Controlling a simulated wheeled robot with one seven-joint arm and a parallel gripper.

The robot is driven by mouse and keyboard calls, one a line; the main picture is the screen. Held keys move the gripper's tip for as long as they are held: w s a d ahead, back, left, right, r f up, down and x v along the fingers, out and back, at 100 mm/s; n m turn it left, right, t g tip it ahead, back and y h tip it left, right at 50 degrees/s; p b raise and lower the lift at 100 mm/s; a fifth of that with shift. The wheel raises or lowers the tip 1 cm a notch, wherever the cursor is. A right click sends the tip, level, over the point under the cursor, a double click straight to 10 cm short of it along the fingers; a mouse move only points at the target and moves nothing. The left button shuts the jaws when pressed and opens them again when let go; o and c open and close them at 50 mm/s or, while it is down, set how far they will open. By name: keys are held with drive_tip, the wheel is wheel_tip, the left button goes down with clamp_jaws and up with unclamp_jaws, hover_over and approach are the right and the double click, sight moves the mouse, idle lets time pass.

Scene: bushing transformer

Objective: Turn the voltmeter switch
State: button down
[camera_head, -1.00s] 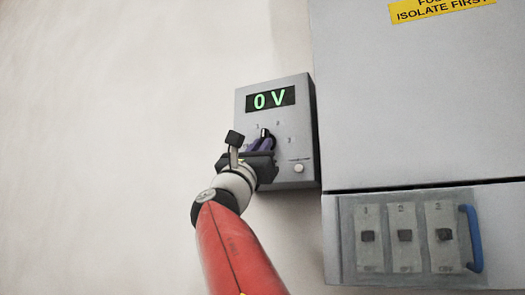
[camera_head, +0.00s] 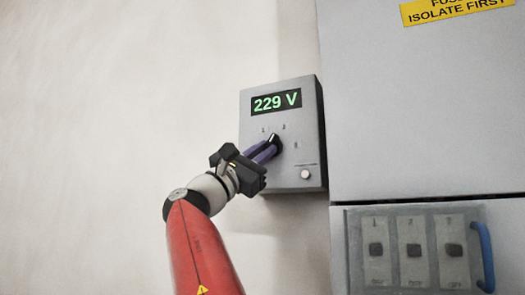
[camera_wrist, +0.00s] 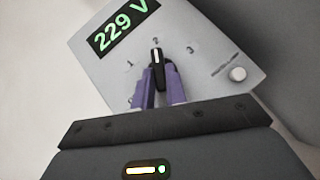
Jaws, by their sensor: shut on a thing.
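The grey voltmeter box (camera_head: 308,150) is on the wall and its green display (camera_head: 276,102) reads 229 V. Its black switch knob (camera_head: 276,143) has a white mark and sits below the display, among the numbers 1, 2 and 3. My gripper (camera_head: 269,150), with purple fingers, reaches the knob from the lower left. In the wrist view the fingers (camera_wrist: 159,88) are shut on the knob (camera_wrist: 156,62), one on each side. The white mark points toward the 2. The lower part of the knob is hidden between the fingers.
A round white button (camera_head: 305,174) is at the box's lower right. A large grey cabinet (camera_head: 420,110) with a yellow warning label (camera_head: 458,11) stands to the right. Below it is a panel of three switches (camera_head: 414,249) with a blue handle (camera_head: 486,258). The wall at left is clear.

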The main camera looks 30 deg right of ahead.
drive_tip(key=c, duration=1.4)
unclamp_jaws()
drive_tip(key=shift+c, duration=0.2)
drive_tip(key=b+v, duration=0.3)
drive_tip(key=v, duration=0.5)
drive_tip(key=shift+r, duration=0.1)
